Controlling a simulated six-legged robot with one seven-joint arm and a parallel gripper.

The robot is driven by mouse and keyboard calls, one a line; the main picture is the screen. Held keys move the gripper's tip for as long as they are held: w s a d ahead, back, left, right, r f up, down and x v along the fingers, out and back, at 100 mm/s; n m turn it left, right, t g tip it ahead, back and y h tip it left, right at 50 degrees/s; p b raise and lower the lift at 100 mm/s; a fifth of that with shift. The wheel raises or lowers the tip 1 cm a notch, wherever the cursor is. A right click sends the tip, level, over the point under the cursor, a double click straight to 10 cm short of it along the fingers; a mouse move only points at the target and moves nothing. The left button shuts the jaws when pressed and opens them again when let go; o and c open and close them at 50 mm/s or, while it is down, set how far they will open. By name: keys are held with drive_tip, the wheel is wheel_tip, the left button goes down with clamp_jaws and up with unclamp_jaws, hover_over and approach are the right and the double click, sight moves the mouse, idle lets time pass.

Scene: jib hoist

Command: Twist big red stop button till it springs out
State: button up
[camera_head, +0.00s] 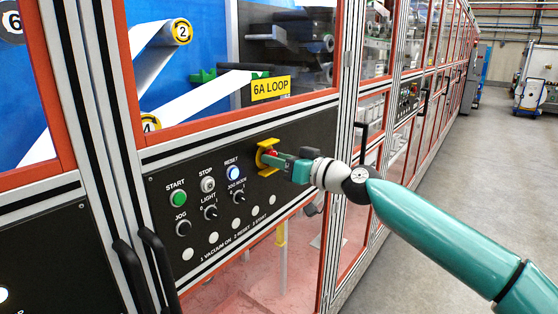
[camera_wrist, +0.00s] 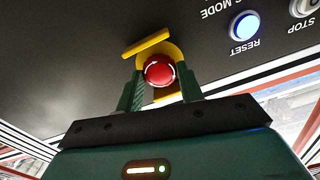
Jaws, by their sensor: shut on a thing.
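The big red stop button (camera_wrist: 158,71) sits inside a yellow guard (camera_wrist: 148,43) on the black control panel. In the wrist view its round red face shows between the two green fingers of my gripper (camera_wrist: 160,88). The fingers are shut on the button's sides. In the head view the red button (camera_head: 272,154) is mostly hidden by my gripper (camera_head: 278,160), and the yellow guard (camera_head: 262,158) shows around it. How far the button stands out from the panel is hard to tell.
Left of the guard on the panel are the lit RESET button (camera_head: 233,173), the STOP button (camera_head: 208,184), the green START button (camera_head: 179,198) and black knobs. Black door handles (camera_head: 158,265) stick out at the lower left. The grey floor (camera_head: 465,200) at right is clear.

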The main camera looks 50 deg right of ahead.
drive_tip(key=m, duration=0.4)
drive_tip(key=shift+m, duration=1.3)
drive_tip(key=o, duration=1)
drive_tip(key=shift+w, duration=0.15)
